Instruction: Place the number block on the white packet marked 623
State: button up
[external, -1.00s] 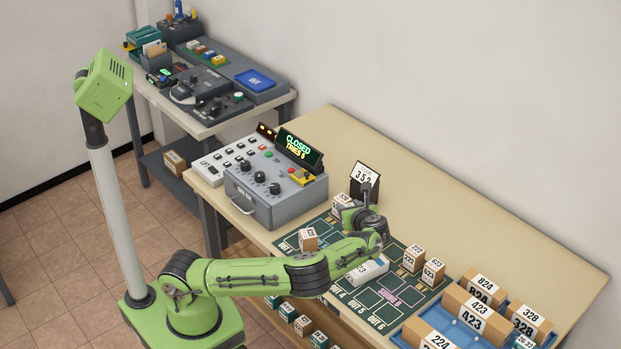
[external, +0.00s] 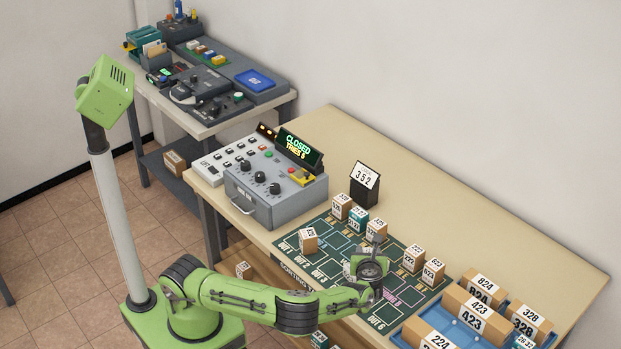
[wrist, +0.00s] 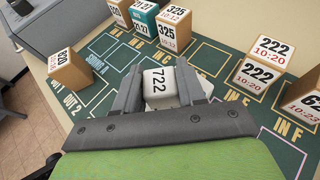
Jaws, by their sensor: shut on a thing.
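In the wrist view my gripper (wrist: 157,84) is shut on a white block marked 722 (wrist: 160,79), with one finger on each side of it. A white surface (wrist: 207,87) shows beside the right finger; it appears to be the white packet, on the green mat, mostly hidden by the fingers and block. Its number cannot be read. In the external view my gripper (external: 368,266) is over the middle of the mat and covers most of the packet. A pale edge (external: 349,270) shows at its left. I cannot tell whether block and packet touch.
Boxes marked 325 (wrist: 173,32) and 222 (wrist: 263,70) and a teal box (wrist: 144,19) stand around the mat (external: 322,262). A 352 sign (external: 366,180) stands behind. Blue trays of cartons (external: 463,335) are at right; a grey control box (external: 275,195) is at left.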

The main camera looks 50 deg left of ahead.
jog(key=o, duration=1)
